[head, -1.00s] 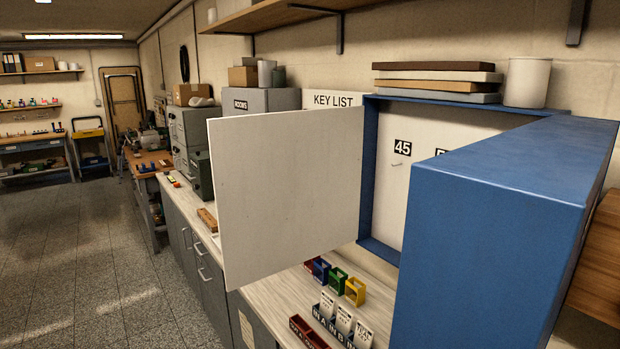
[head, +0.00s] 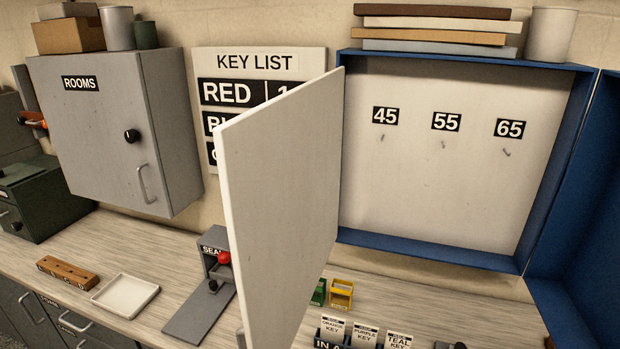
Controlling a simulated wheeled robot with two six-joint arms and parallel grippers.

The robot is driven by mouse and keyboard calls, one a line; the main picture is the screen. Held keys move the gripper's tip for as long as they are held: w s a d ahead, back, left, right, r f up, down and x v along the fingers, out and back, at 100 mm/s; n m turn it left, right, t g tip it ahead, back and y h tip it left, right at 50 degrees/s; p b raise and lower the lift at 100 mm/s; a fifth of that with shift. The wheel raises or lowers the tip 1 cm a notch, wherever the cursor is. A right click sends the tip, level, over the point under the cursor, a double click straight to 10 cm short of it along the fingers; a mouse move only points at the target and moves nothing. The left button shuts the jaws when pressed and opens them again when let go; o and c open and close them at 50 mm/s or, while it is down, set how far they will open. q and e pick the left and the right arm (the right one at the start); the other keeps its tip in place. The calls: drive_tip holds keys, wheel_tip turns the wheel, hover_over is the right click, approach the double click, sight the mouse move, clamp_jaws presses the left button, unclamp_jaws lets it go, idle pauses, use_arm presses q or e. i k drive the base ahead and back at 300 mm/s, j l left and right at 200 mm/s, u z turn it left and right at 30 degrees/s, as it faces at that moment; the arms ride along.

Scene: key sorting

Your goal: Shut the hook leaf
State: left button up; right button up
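The hook leaf, a plain white panel (head: 285,190), stands swung out from the blue key cabinet (head: 430,252) and points toward me. Its face is bare on the side I see. It hides part of the key list and the cabinet's left side. The cabinet's white back panel shows labels 45 (head: 385,116), 55 (head: 446,122) and 65 (head: 510,128), each with a small hook under it and no key on it. The blue cabinet door (head: 597,190) stands open at the right edge. Neither of my grippers can be made out.
A grey ROOMS cabinet (head: 115,130) hangs left of the leaf. Below are a grey SEAL device (head: 213,275), a white tray (head: 125,295) and a wooden block (head: 67,272). A yellow bin (head: 341,293) and key cards (head: 365,334) stand below the cabinet.

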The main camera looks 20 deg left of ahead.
sight(278, 160)
drive_tip(key=j+z, duration=0.1)
drive_tip(key=j, duration=0.3)
drive_tip(key=k+j, duration=0.1)
drive_tip(key=j, duration=0.3)
drive_tip(key=k+j+z, duration=0.15)
drive_tip(key=j, duration=0.3)
drive_tip(key=j+z, duration=0.1)
drive_tip(key=j, duration=0.3)
